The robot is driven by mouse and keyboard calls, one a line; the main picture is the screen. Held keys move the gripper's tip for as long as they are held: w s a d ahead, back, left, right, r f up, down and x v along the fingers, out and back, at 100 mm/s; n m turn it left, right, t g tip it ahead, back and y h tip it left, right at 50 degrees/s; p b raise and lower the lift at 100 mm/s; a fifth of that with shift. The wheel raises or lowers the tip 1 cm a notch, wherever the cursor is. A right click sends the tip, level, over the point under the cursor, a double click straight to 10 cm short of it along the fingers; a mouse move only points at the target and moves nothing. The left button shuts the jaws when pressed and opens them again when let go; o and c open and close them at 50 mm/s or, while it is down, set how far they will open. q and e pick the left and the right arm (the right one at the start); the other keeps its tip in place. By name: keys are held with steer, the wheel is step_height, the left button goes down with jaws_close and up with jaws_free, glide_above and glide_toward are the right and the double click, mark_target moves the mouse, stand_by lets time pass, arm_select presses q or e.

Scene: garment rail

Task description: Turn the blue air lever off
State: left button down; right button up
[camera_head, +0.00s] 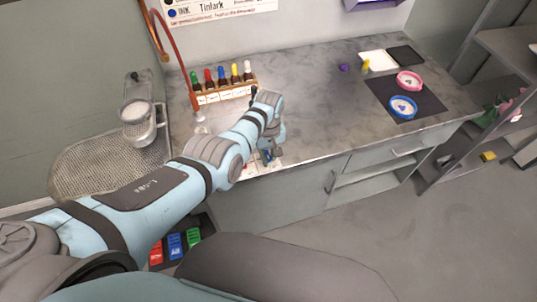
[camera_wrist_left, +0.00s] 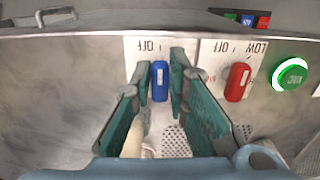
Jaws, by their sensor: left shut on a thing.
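The blue air lever (camera_wrist_left: 160,81) stands upright in the left wrist view, on a white label plate (camera_wrist_left: 135,52) with "OFF" printed upside down. My left gripper (camera_wrist_left: 161,72) has its green-padded fingers on either side of the lever and is shut on it. In the head view the left gripper (camera_head: 268,156) is at the counter's front edge, mostly hidden by its own wrist. A bit of blue shows there, but the lever's angle is unclear. My right gripper is not in view.
A red lever (camera_wrist_left: 237,82) and a green round button (camera_wrist_left: 290,75) sit to the right of the blue lever in the wrist view. Coloured pedals (camera_head: 175,246) lie below.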

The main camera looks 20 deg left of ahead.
mark_target(269, 157)
arm_select(q)
steer(key=shift+w+r, duration=0.1)
steer(key=shift+w, duration=0.05)
steer(key=c, duration=1.6)
jaws_free()
steer(key=shift+o, duration=0.2)
step_height(269, 157, up, 12)
steer(key=shift+a, duration=0.1)
